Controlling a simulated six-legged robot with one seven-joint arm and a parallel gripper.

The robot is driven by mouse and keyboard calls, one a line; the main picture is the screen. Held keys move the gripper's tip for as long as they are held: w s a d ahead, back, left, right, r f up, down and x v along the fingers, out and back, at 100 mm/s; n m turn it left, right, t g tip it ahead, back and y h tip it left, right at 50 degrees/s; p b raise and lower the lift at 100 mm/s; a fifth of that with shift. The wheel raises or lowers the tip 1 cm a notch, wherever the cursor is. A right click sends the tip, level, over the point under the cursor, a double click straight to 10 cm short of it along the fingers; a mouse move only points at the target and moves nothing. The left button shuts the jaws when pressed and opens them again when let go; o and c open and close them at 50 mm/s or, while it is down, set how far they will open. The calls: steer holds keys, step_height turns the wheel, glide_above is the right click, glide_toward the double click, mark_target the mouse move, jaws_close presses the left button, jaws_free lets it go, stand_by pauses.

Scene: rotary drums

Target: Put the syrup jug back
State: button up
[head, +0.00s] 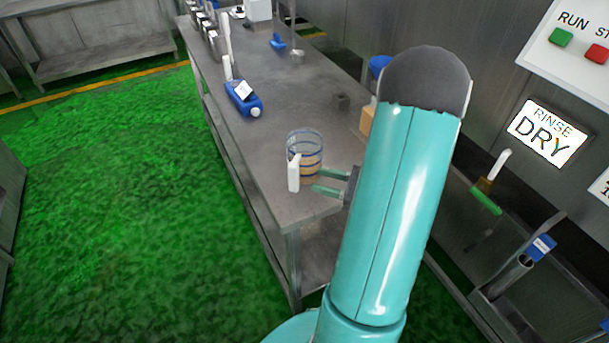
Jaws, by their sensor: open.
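A clear jug (311,146) with blue bands, a white handle and some amber content stands upright near the front end of the grey metal table (270,160). It looks like the syrup jug. My gripper (315,181) is open, with two green fingers pointing left, just to the right of and in front of the jug's lower part. The fingertips appear close to the white handle; I cannot tell whether they touch it. My teal arm hides the table's right side.
Several containers line the far end. A wall panel with RUN buttons (561,38) and a RINSE DRY sign (547,133) is at right. Green floor (110,200) is clear at left.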

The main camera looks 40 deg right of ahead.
steer(key=shift+v, duration=1.2)
steer(key=w+a+r+n+g, duration=0.1)
steer(key=a+r+n+g, duration=0.2)
steer(key=a+n+g, duration=0.65)
steer(key=a+r+n+g, duration=0.4)
steer(key=a+n, duration=0.2)
steer(key=a, duration=0.6)
steer(key=s+a+r+n+t+h, duration=0.2)
steer(key=a+r+n+h, duration=0.5)
steer(key=n, duration=0.7)
steer(key=shift+s+r+n+t+h, duration=0.35)
steer(key=shift+r+t+h, duration=0.35)
steer(key=shift+h, duration=0.2)
